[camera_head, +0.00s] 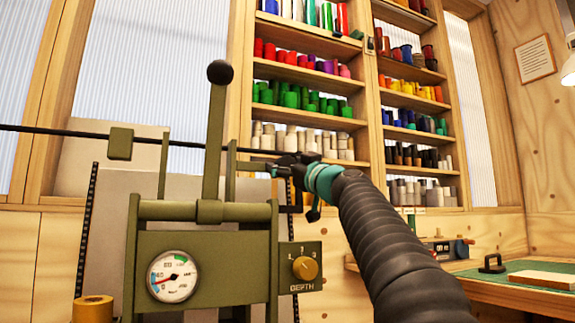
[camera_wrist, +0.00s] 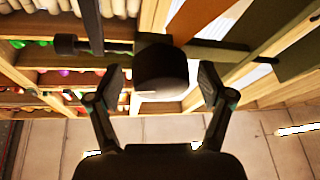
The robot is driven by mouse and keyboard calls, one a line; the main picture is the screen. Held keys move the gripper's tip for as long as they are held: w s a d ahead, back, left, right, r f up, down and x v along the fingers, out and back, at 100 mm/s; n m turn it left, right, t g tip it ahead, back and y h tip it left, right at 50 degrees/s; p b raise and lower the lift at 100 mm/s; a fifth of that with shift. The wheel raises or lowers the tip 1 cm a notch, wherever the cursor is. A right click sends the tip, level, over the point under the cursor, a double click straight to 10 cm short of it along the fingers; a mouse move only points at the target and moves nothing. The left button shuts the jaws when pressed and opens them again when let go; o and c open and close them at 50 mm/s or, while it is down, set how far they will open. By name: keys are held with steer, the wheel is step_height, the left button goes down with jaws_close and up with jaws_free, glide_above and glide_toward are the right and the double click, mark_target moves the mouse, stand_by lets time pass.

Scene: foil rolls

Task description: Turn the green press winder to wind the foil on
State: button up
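The olive-green press (camera_head: 210,245) stands in the front left of the head view, with a round gauge, a DEPTH knob and an upright black-balled lever. My gripper (camera_head: 290,168) is just right of the press's upper part, and dark parts there overlap. In the wrist view my gripper (camera_wrist: 161,76) is open, with a finger on each side of a black round knob (camera_wrist: 160,72). Gaps show between the knob and both fingertips. The knob seems to belong to the winder, beside an olive bar (camera_wrist: 218,52). Whether the knob lies fully between the fingers in depth I cannot tell.
A gold roll (camera_head: 93,309) stands at the lower left. Shelves (camera_head: 310,118) of coloured rolls fill the back wall. A bench with a green mat (camera_head: 528,276) is at the right. A thin dark rod (camera_head: 60,131) crosses behind the press lever.

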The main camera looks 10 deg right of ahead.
steer(key=c, duration=1)
steer(key=shift+m+b, duration=0.3)
steer(key=shift+m, duration=0.1)
steer(key=m+t+h+b, duration=0.1)
steer(key=m+h, duration=0.1)
steer(key=m, duration=0.1)
steer(key=shift+m, duration=0.4)
steer(key=m+h, duration=0.2)
steer(key=m, duration=0.1)
steer(key=shift+r+t, duration=0.1)
steer(key=shift+t, duration=0.2)
steer(key=shift+d+m+h+p, duration=0.1)
steer(key=shift+m+h+p, duration=0.55)
steer(key=shift+m, duration=0.95)
steer(key=shift+m+h, duration=0.35)
steer(key=shift+m, duration=0.05)
steer(key=o, duration=1.1)
